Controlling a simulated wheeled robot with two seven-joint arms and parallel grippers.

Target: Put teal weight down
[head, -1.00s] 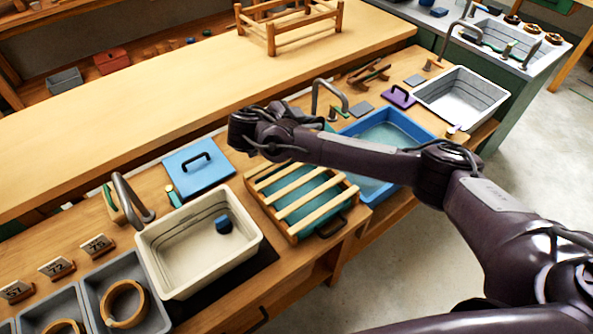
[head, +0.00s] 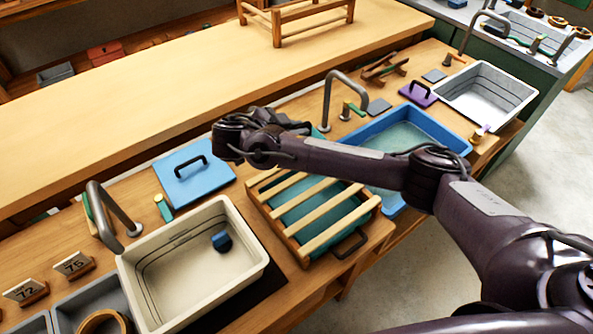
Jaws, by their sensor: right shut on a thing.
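My right arm comes in from the right and crosses the middle of the head view. My right gripper (head: 300,127) is folded back over the forearm, above the bench between the blue lidded board and the tall tap. It is shut on the teal weight (head: 318,133), of which only a small teal part shows past the fingertips. The forearm hides the rest, and the fingers are hard to make out. My left gripper is not in view.
A slatted teal tray (head: 318,215), a blue basin (head: 450,135) and a blue lid with a handle (head: 195,185) stand nearby. A tap (head: 327,95) rises behind the arm. The long back table is mostly clear.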

